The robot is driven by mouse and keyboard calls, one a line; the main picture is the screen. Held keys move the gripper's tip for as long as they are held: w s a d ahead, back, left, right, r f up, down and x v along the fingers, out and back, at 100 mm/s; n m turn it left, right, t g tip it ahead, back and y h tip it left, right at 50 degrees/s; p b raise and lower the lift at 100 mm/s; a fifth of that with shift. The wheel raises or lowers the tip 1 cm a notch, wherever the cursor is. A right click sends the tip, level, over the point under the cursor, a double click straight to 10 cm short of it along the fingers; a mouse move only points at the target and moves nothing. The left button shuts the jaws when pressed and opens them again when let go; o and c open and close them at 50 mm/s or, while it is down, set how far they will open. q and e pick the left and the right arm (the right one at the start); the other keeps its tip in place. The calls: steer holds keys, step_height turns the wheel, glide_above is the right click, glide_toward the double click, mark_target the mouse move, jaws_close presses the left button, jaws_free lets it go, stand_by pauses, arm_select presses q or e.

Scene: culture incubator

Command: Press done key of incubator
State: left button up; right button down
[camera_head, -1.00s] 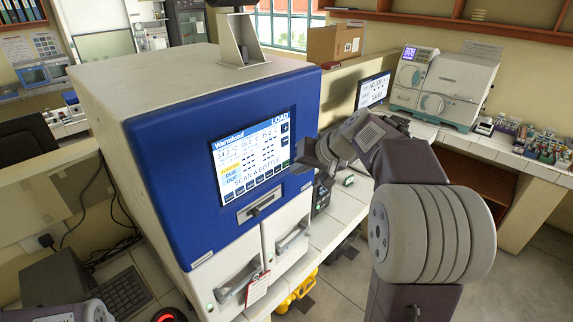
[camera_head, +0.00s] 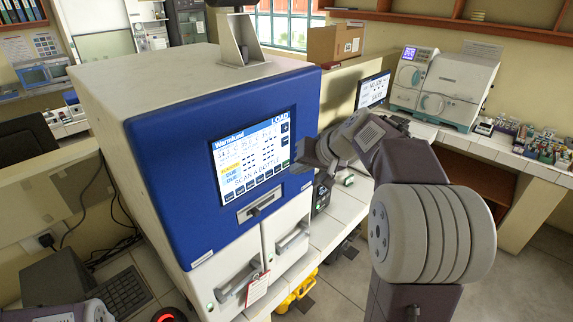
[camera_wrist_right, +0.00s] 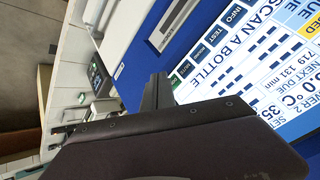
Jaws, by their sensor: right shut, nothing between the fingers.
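The incubator (camera_head: 160,160) is a large white cabinet with a blue front. Its lit screen (camera_head: 250,155) reads LOAD and SCAN A BOTTLE, with a row of small keys along the bottom. The screen also shows in the right wrist view (camera_wrist_right: 262,62), turned on its side, with keys such as INFO and TEST readable. I cannot read which key is done. My right gripper (camera_head: 298,168) is shut and empty at the screen's lower right corner; in the wrist view its fingertips (camera_wrist_right: 158,80) are close to the key row. Contact cannot be told. My left gripper is out of view.
Below the screen are a slot with a handle (camera_head: 262,204) and two lower doors with a hanging tag (camera_head: 257,289). A keyboard (camera_head: 124,292) lies at lower left. A small monitor (camera_head: 373,90) and a white instrument (camera_head: 455,90) stand on the bench behind my right arm.

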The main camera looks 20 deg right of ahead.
steer(key=shift+w, duration=0.1)
stand_by(0.5)
steer(key=shift+w+a, duration=0.15)
steer(key=shift+w, duration=0.15)
steer(key=shift+w+a, duration=0.15)
steer(key=shift+w, duration=0.15)
stand_by(0.5)
stand_by(0.3)
steer(key=shift+s+d+f, duration=0.1)
steer(key=shift+s+d, duration=0.1)
steer(key=shift+s, duration=0.1)
steer(key=shift+s+b, duration=0.25)
steer(key=shift+b, duration=0.1)
steer(key=shift+s+d, duration=0.1)
steer(key=shift+s, duration=0.05)
